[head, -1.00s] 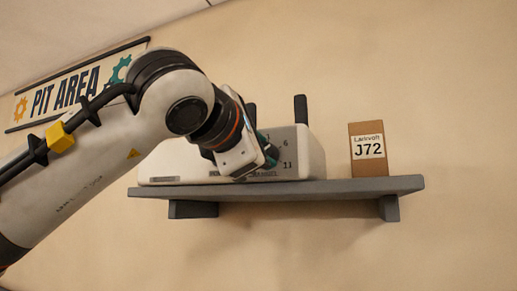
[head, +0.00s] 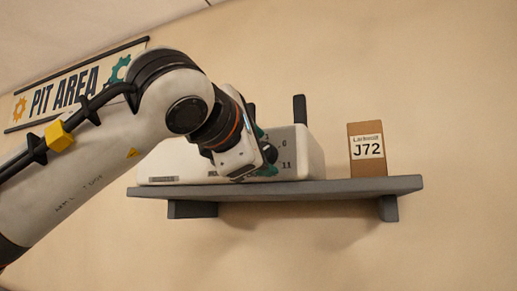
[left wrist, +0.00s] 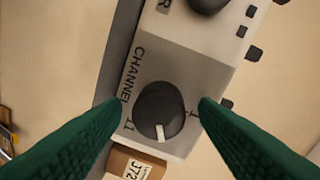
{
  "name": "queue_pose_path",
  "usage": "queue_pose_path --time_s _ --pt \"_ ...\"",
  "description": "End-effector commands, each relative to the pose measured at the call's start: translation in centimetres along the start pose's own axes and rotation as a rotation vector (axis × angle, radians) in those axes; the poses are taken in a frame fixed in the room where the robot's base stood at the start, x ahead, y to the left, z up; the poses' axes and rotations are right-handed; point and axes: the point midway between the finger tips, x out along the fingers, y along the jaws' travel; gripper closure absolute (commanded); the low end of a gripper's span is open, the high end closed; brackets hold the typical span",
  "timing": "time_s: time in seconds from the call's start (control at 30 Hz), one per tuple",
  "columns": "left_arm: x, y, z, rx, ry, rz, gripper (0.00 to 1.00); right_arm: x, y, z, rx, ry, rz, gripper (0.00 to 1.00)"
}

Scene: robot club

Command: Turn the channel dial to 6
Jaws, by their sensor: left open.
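The channel dial (left wrist: 160,112) is a round black knob with a white pointer on the white radio's panel (left wrist: 190,65). In the left wrist view its pointer points down in the picture. An "11" is printed left of the dial; a mark at its right is partly hidden by a fingertip. My left gripper (left wrist: 160,103) is open, its green fingers on either side of the dial; contact cannot be told. In the head view the left gripper (head: 268,153) is at the radio (head: 315,155) front and hides the dial. My right gripper is not in view.
The radio stands on a grey wall shelf (head: 370,186). A brown box labelled J72 (head: 367,168) stands right of it, with a small gap between. Black antenna-like posts (head: 300,109) rise from the radio. Another black knob (left wrist: 208,3) is on the panel. A PIT AREA sign (head: 75,87) hangs on the wall.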

Motion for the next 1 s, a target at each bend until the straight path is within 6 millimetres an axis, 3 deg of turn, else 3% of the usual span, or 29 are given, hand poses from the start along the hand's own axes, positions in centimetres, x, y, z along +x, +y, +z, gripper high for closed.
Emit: queue_pose_path --time_s 0.23,0.7,1.0 --pt "-1.4 0.2 0.1 0.000 0.000 -0.003 0.45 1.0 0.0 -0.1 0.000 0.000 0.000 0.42" --pt "-10.6 0.2 0.0 0.001 0.001 -0.003 0.45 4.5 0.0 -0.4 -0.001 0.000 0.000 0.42" --pt "-12.0 0.0 0.0 0.000 0.000 0.000 0.45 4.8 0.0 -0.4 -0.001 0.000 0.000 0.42"
